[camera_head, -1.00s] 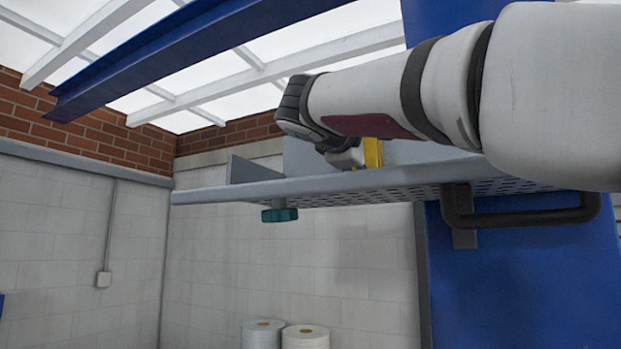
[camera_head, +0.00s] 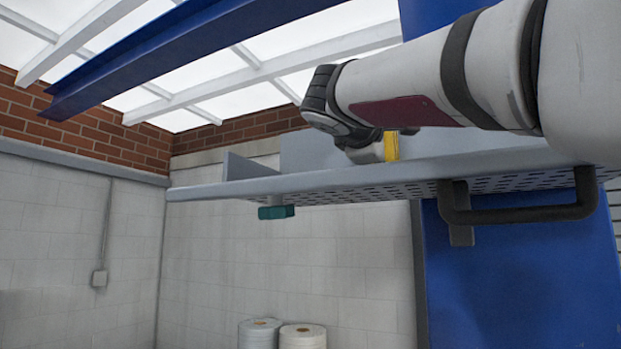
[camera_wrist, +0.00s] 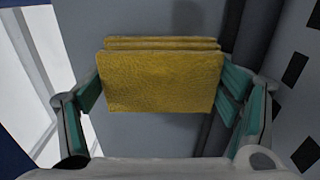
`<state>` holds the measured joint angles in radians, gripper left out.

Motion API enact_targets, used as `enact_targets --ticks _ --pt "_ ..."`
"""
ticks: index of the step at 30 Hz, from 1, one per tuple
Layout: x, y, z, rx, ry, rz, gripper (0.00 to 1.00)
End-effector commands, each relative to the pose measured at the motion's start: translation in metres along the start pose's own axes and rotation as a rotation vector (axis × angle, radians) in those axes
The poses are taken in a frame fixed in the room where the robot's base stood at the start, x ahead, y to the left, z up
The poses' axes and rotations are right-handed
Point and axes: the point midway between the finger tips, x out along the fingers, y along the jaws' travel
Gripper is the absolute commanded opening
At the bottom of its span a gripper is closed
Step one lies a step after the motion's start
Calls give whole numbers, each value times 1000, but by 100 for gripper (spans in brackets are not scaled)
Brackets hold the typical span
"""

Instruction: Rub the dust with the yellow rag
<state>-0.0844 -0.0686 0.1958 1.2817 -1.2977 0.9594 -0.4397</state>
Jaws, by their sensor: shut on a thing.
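The yellow rag (camera_wrist: 160,82) is a folded, thick pad held between the teal-lined fingers of my gripper (camera_wrist: 160,95) in the wrist view. My gripper is shut on it from both sides. In the head view a narrow strip of the rag (camera_head: 391,146) shows above the grey shelf (camera_head: 225,190), beside my wrist. The shelf's front edge hides the rag's lower part, so I cannot tell whether it touches the surface. I cannot make out any dust in either view.
The shelf has an upright plate (camera_head: 248,167) at its left and a back panel. A teal knob (camera_head: 276,212) hangs below it. A black handle (camera_head: 520,213) sticks out under its front edge at the right. White rolls (camera_head: 302,336) stand far below.

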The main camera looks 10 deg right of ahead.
Motion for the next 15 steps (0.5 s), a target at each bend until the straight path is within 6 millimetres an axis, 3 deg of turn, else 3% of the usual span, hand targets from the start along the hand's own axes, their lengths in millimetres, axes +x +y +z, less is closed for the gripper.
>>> enact_targets --ticks 8,15 --pt "3 0 2 -1 1 0 60" --pt "4 0 -14 -1 3 0 60"
